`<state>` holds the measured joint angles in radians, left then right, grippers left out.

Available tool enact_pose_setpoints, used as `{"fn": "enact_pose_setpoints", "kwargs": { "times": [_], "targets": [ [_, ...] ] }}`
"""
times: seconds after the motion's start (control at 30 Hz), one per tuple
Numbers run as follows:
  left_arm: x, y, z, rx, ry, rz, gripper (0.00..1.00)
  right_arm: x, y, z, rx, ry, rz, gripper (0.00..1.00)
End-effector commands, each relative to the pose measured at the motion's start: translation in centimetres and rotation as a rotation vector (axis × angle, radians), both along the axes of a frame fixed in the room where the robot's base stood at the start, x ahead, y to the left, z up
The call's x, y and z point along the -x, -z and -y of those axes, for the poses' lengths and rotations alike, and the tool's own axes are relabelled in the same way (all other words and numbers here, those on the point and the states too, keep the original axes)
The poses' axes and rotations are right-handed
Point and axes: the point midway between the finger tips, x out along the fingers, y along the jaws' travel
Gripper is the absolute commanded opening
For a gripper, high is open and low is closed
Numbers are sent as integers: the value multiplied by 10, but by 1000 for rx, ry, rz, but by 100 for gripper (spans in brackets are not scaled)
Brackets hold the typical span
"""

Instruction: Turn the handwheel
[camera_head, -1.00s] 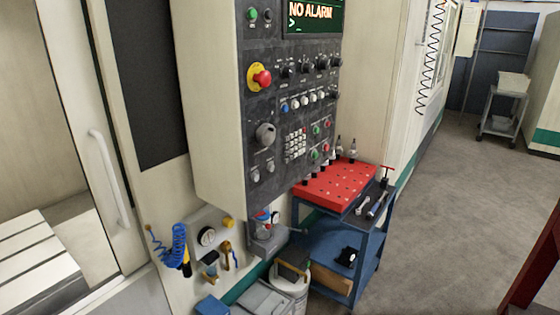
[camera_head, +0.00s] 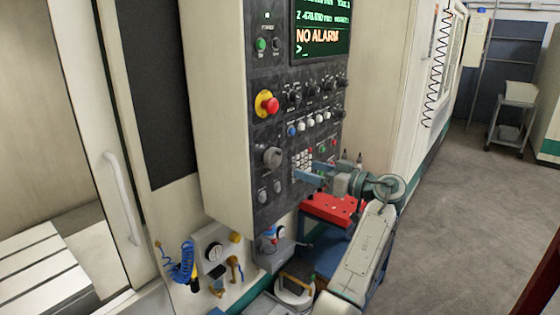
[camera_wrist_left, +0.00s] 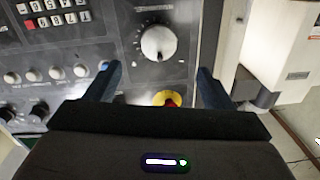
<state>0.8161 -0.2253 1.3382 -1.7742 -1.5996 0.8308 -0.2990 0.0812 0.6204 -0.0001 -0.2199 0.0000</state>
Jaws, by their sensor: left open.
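The handwheel (camera_head: 272,157) is a grey round knob on the dark control panel, left of the keypad. In the left wrist view the handwheel (camera_wrist_left: 158,42) is a pale dial with a marked scale, at top centre. My left gripper (camera_head: 308,173) is open and empty, in front of the panel to the right of the handwheel and slightly lower in the picture. In the left wrist view its two fingers (camera_wrist_left: 160,75) are wide apart, and the handwheel shows beyond the gap between them, apart from both. My right gripper is not in view.
A red emergency stop button (camera_head: 268,103) on a yellow ring sits above the handwheel. A keypad (camera_head: 303,159) and rows of small knobs lie nearby. A red-topped cart (camera_head: 328,208) stands below my left arm. Open grey floor (camera_head: 460,230) lies to the right.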

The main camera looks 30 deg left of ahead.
Motion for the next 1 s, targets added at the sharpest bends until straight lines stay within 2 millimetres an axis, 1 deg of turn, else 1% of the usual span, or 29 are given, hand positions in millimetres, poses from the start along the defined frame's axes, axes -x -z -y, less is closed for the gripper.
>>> {"fn": "enact_pose_setpoints", "kwargs": {
  "times": [0.2, 0.4, 0.53, 0.7, 1.0],
  "targets": [
    [-1, -6, -33, -5, -2, -4, 75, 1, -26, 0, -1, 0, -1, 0],
    [-2, -6, -70, -4, 0, -6, 75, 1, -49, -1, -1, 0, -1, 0],
    [-3, -3, -88, -3, 1, -8, 75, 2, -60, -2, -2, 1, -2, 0],
    [-4, -1, -102, -2, 2, -6, 75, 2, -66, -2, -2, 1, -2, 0],
    [-4, 1, -105, -1, 3, -5, 75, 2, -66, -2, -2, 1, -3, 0]
  ]
}}
